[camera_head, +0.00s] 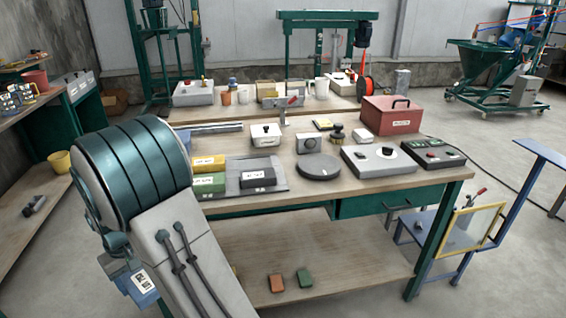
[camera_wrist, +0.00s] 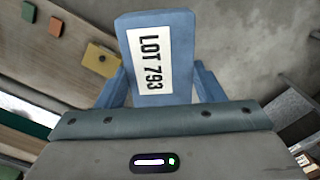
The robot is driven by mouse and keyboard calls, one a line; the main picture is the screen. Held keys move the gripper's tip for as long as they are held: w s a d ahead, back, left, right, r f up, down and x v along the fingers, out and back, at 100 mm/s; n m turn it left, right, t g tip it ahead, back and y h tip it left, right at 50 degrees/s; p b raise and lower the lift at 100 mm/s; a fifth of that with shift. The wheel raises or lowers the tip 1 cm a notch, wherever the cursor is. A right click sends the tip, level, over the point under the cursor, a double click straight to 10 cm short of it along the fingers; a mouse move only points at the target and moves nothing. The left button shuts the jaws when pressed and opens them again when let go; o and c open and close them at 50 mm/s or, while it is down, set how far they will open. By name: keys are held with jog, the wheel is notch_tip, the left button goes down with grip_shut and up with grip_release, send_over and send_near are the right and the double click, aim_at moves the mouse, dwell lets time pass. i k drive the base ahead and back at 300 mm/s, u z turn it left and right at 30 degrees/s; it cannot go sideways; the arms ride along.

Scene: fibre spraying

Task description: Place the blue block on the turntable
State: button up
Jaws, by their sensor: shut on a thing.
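The blue block (camera_wrist: 182,62) with a white "LOT 793" label fills the upper middle of the wrist view. My gripper (camera_wrist: 160,85) is shut on it, with one finger on each side. In the head view the blue block (camera_head: 146,299) hangs at the lower left, in front of the workbench and below its top. The turntable (camera_head: 318,167) is a dark grey round disc on the bench top, right of the block; its upper face is empty.
A grey tray (camera_head: 272,186) with yellow, green and dark blocks lies left of the turntable. A grey control box (camera_head: 378,163) stands close on its right. Red (camera_head: 276,283) and green (camera_head: 304,279) blocks lie on the lower shelf.

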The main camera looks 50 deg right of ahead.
aim_at(320, 164)
jog(key=z, duration=1.25)
